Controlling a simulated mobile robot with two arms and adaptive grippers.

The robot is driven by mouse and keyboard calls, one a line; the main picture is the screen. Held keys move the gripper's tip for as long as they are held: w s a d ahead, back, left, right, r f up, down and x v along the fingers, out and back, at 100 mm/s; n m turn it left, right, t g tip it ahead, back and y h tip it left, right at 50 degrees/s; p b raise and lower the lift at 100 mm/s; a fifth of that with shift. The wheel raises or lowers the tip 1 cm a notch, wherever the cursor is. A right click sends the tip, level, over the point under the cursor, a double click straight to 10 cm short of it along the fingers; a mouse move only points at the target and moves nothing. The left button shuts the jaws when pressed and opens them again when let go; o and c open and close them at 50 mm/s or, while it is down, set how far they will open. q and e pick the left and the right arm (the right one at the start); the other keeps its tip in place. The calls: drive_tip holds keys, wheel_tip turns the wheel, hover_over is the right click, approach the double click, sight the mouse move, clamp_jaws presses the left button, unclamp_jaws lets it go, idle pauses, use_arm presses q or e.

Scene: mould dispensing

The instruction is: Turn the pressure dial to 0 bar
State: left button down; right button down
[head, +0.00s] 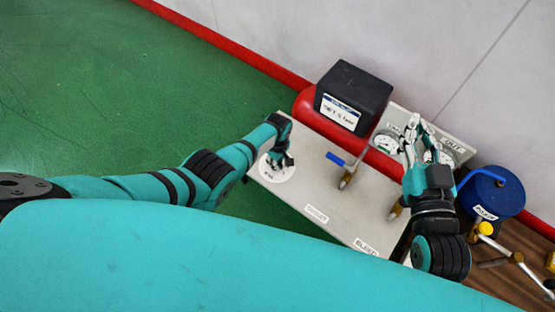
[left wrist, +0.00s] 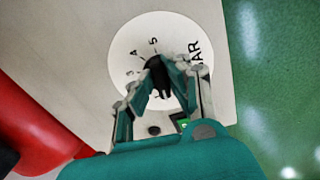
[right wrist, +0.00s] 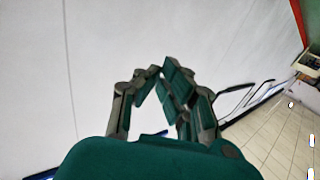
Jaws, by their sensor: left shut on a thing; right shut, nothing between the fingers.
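The pressure dial is a white disc (head: 269,174) on the left end of the grey panel. In the left wrist view its face (left wrist: 130,45) shows the marks 3, 4 and 5 and the letters BAR. A black knob (left wrist: 157,70) stands at its centre. My left gripper (head: 281,160) is shut on this knob, and its fingers (left wrist: 160,84) hide part of the face. I cannot tell which mark the knob points to. My right gripper (head: 413,124) is shut and empty, raised over the right end of the panel. In the right wrist view its fingers (right wrist: 153,82) have only wall behind them.
The grey panel (head: 318,188) also carries a blue-handled valve (head: 337,159). A black box (head: 352,91) and a red tank (head: 304,105) stand behind it. A round gauge (head: 386,143) is beside my right gripper. A blue canister (head: 490,192) and brass fittings (head: 487,229) are at right.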

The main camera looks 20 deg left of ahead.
use_arm(q)
drive_tip(key=shift+n, duration=1.6)
use_arm(e)
drive_tip(key=shift+s+d+f+g, duration=0.1)
drive_tip(key=shift+f+g, duration=0.2)
drive_tip(key=shift+f, duration=0.2)
drive_tip(key=shift+s+d+f+g, duration=0.1)
drive_tip(key=shift+f+g, duration=0.2)
drive_tip(key=shift+f, duration=0.15)
use_arm(q)
drive_tip(key=c, duration=1.3)
unclamp_jaws()
drive_tip(key=shift+c, duration=0.2)
drive_tip(key=shift+w, duration=0.1)
drive_tip(key=shift+r, duration=0.1)
use_arm(e)
drive_tip(key=shift+f, duration=0.1)
use_arm(q)
wheel_tip(320, 180, up, 12)
